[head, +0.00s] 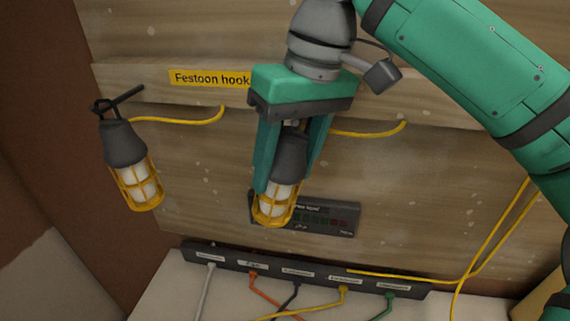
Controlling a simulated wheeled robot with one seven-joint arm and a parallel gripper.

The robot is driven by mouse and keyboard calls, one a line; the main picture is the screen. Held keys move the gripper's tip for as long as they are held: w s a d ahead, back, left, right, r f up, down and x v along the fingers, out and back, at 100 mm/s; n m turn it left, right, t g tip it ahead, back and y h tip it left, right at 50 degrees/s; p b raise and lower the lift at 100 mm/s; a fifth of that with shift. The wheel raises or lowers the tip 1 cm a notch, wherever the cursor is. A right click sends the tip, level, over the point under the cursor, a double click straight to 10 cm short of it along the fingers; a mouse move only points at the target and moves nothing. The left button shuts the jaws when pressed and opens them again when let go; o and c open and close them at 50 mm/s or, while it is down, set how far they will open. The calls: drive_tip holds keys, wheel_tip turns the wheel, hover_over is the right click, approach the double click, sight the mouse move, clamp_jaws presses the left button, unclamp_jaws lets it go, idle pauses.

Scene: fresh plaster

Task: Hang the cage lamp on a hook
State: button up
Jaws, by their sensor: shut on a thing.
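A cage lamp (279,200) with a dark grey top and a yellow cage hangs between the fingers of my gripper (285,185). My gripper points down and is shut on the lamp's dark upper body. The lamp's top end is hidden behind the gripper. Another cage lamp (138,183) hangs at the left by its loop from a dark hook (126,98) on a wooden rail. The rail (135,80) carries a yellow label (208,78) reading "Festoon hook", its right end covered by my gripper. No other hook shows clearly.
A yellow cable (180,121) droops along the rail, and another yellow cable (495,235) runs down at the right. A dark panel (345,220) is behind the held lamp. A power strip (310,272) with several plugged cables lies below on a pale surface (175,295).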

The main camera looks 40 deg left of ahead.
drive_tip(key=shift+f, duration=0.15)
drive_tip(key=o, duration=1.3)
drive_tip(key=shift+o, duration=0.2)
drive_tip(key=v, duration=1.1)
drive_tip(key=shift+w, duration=0.1)
